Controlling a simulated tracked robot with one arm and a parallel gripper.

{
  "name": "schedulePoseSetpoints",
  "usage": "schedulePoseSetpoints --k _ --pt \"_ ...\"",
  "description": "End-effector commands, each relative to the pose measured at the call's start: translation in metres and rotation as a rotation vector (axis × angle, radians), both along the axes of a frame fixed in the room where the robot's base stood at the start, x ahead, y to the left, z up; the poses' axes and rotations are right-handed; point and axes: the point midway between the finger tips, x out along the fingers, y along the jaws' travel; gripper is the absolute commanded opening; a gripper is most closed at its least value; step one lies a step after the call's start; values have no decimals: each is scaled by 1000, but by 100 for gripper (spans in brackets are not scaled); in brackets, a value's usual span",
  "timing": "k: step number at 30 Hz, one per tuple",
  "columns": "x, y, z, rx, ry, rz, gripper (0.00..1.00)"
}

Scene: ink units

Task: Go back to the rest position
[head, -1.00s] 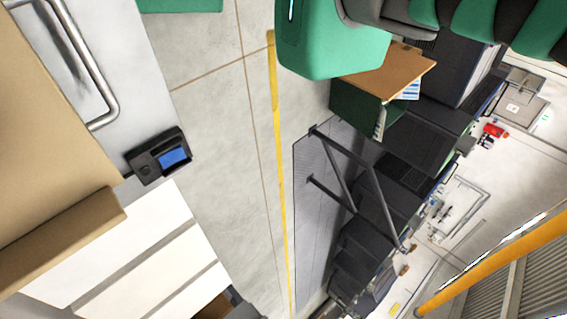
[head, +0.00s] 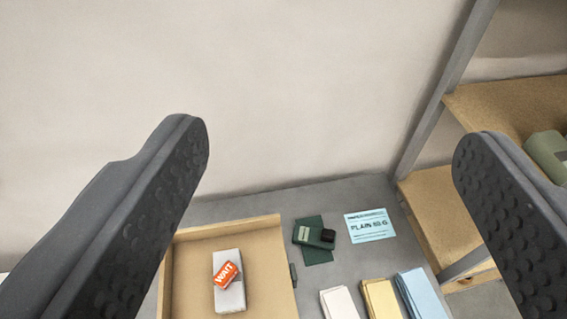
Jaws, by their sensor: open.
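My gripper (head: 330,150) shows as two dark grey, studded fingers, one at the left and one at the right of the head view. They are wide apart, with nothing between them, in front of a pale wall and above a grey work surface (head: 370,187). No mark of a rest position shows.
On the surface are a tan tray (head: 168,278) holding a grey block (head: 229,295) with an orange WAIT label (head: 226,274), a dark green item (head: 315,240), a light blue PLAIN card (head: 370,226), and white (head: 341,303), yellow (head: 381,300) and blue (head: 421,293) stacks. A shelf (head: 436,195) stands right.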

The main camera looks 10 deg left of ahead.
Motion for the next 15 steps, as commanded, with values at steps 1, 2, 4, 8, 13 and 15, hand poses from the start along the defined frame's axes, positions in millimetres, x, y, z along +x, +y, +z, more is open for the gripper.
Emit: schedulePoseSetpoints --k 1,2,4,8,13,15 --pt "0 0 0 1 1 0 74" --pt "0 0 -1 1 1 0 74" --pt "0 0 -1 2 1 0 74" --pt "1 0 -5 3 2 -1 74" --pt "1 0 -28 4 2 0 74" --pt "1 0 -39 4 2 0 74"
